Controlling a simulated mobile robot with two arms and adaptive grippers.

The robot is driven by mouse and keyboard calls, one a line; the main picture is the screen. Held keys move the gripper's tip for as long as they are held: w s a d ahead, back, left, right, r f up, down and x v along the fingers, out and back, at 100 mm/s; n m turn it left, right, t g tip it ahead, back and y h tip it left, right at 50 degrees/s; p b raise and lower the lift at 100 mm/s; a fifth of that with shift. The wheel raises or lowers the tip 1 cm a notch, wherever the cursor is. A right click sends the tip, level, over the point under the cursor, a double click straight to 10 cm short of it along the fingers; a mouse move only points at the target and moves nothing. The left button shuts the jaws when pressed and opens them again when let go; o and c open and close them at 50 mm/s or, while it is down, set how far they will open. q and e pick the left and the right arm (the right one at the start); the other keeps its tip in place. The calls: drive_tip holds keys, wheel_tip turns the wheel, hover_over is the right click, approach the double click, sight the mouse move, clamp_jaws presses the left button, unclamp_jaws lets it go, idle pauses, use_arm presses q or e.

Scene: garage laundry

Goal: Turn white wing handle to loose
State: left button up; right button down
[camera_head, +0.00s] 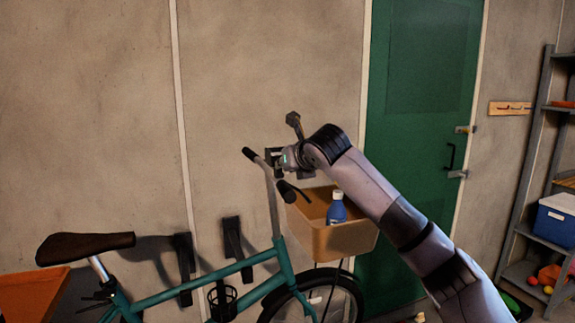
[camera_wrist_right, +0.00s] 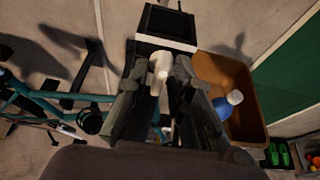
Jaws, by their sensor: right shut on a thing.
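The white wing handle (camera_wrist_right: 160,72) shows in the right wrist view, between the two dark fingers of my right gripper (camera_wrist_right: 158,85). The gripper is shut on it. Part of the handle is hidden by the fingers, and I cannot tell its exact angle. In the head view my right gripper (camera_head: 276,158) is at the front of the bicycle, near the handlebar and above the basket. The handle cannot be made out there. My left gripper is not in view.
A teal bicycle (camera_head: 218,274) stands along the wall, with a tan basket (camera_head: 338,243) holding a blue bottle (camera_head: 337,208). A green door (camera_head: 418,130) is behind my arm. A shelf rack (camera_head: 527,165) with a blue cooler (camera_head: 556,222) stands at right.

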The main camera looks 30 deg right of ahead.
drive_tip(key=shift+f, duration=0.15)
drive_tip(key=c, duration=1.7)
unclamp_jaws()
drive_tip(key=v, duration=1.2)
drive_tip(key=shift+a, duration=0.1)
